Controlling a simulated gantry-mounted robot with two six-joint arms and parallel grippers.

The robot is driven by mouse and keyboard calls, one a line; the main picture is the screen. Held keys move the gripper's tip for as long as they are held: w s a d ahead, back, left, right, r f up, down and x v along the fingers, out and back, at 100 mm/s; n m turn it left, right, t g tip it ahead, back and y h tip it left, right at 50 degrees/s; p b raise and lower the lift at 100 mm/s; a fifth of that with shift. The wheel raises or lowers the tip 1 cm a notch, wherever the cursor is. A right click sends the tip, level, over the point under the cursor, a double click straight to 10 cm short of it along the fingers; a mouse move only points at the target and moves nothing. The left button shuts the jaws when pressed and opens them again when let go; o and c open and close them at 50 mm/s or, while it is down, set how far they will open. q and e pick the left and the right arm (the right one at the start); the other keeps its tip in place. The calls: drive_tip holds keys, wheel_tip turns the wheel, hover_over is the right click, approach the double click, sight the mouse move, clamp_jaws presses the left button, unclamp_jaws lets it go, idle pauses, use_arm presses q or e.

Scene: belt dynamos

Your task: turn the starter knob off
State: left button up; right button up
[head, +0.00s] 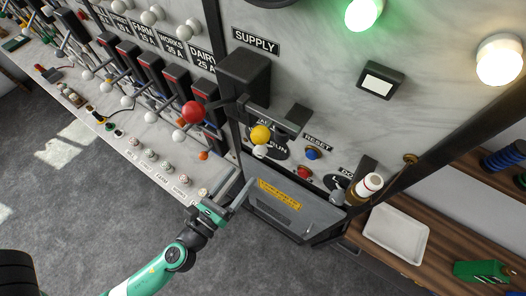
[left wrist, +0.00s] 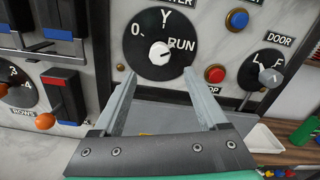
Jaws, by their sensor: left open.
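The starter knob (left wrist: 160,53) is a white knob on a round black dial (left wrist: 143,31) marked 0 at left, Y at top and RUN at right. Its white body lies close to the RUN lettering; its exact pointing is hard to tell. In the head view the knob (head: 260,151) sits just below a yellow ball (head: 260,133), which hides part of the dial. My left gripper (head: 243,177) is open and empty, below and in front of the dial. In the left wrist view its two fingers (left wrist: 165,84) reach up toward the knob, apart from it. My right gripper is not in view.
A red lever ball (head: 193,112) sticks out left of the dial. A blue button (left wrist: 237,19), a red button (left wrist: 215,74) and the door knob (left wrist: 270,77) are to its right. A white tray (head: 396,235) stands at right.

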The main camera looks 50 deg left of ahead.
sight(257, 155)
use_arm(q)
drive_tip(key=p+x, duration=0.2)
drive_tip(key=x, duration=0.8)
drive_tip(key=shift+w+a+r, duration=0.1)
drive_tip(key=shift+w+a, duration=0.05)
drive_tip(key=shift+w, duration=0.05)
clamp_jaws()
